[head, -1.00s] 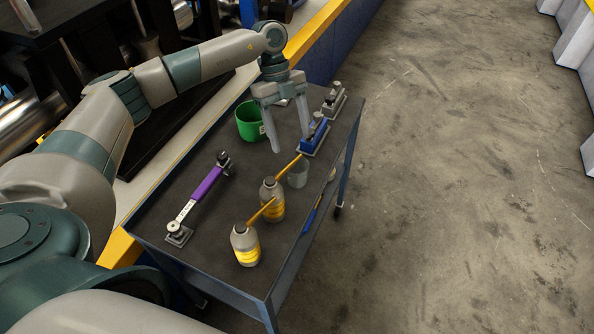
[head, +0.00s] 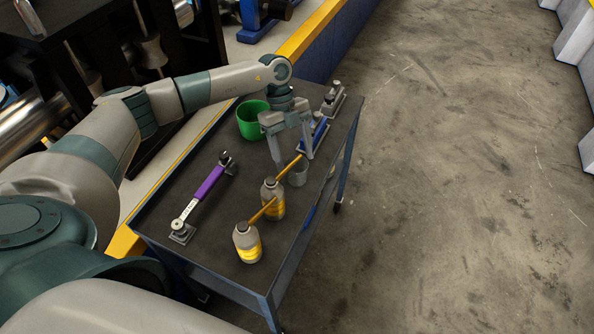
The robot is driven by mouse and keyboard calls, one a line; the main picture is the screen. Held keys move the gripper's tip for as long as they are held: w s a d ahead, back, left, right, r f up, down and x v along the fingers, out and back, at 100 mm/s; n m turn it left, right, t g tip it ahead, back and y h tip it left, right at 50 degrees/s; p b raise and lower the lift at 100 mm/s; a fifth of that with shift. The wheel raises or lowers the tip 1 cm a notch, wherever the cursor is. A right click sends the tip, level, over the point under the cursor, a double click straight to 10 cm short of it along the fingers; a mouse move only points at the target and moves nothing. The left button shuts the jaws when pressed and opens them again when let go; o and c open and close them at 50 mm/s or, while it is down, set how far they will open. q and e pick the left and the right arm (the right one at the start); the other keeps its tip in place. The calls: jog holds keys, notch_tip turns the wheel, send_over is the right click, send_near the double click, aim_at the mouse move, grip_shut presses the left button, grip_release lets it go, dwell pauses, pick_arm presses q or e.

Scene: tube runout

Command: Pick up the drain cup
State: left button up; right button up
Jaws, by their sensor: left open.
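My right gripper is not in view.
A green cup (head: 252,121) stands behind, left. A purple-handled tool (head: 208,186) lies left. The dark cart top (head: 205,245) is bare at front left.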

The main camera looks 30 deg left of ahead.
aim_at(296, 166)
pick_arm(q)
jog(key=shift+p+x, duration=0.6)
jog(key=shift+x, duration=1.15)
jog(key=shift+a, duration=0.15)
jog(key=c, duration=1.1)
